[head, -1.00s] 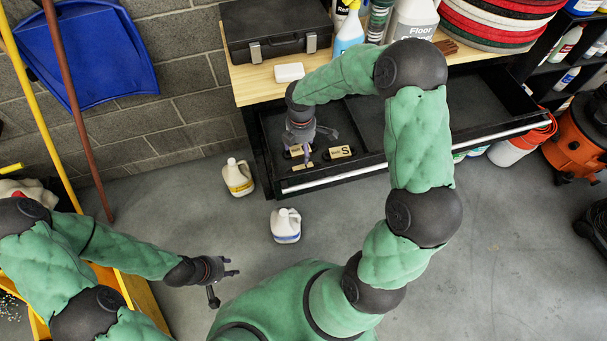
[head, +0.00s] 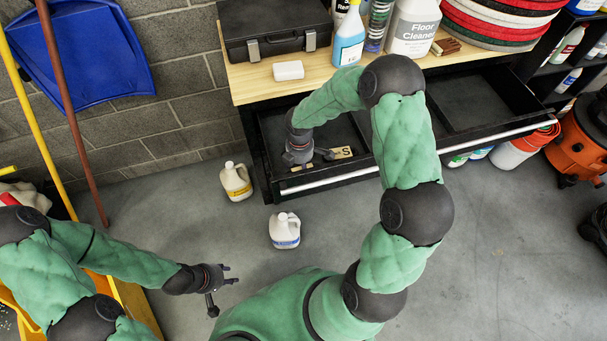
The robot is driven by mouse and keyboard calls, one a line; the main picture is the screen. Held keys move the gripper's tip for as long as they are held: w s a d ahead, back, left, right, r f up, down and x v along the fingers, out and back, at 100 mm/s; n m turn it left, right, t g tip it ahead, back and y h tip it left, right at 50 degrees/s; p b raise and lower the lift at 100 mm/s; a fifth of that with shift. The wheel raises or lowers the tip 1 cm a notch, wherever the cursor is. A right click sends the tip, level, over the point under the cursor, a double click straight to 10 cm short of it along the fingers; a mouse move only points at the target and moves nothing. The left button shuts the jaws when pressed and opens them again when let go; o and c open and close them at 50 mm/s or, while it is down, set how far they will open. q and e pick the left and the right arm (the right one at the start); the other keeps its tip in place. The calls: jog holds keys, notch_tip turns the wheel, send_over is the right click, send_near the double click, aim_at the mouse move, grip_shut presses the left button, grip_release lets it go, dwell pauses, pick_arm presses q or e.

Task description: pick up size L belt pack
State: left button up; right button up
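An open black drawer (head: 262,133) under the workbench holds small packs with tan labels. One label (head: 343,152) reads S; part of another pale label (head: 297,168) shows near the drawer's front wall. No L can be read, and the space under my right gripper is hidden. My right gripper (head: 308,163) points down into the drawer's left part, just left of the S pack. Its fingers are mostly hidden by its own body, so its opening cannot be told. My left gripper (head: 225,285) is open and empty, low over the floor at left.
The wooden bench top (head: 260,88) bears a black toolbox (head: 275,28), a white block (head: 288,70) and bottles. Two jugs, one yellow-labelled (head: 236,181) and one blue-labelled (head: 284,230), stand on the floor before the drawer. An orange vacuum (head: 578,140) stands at right.

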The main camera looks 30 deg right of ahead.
jog(key=shift+f, duration=0.7)
jog(key=shift+r, duration=0.1)
jog(key=shift+c, duration=0.3)
jog(key=c, duration=0.9)
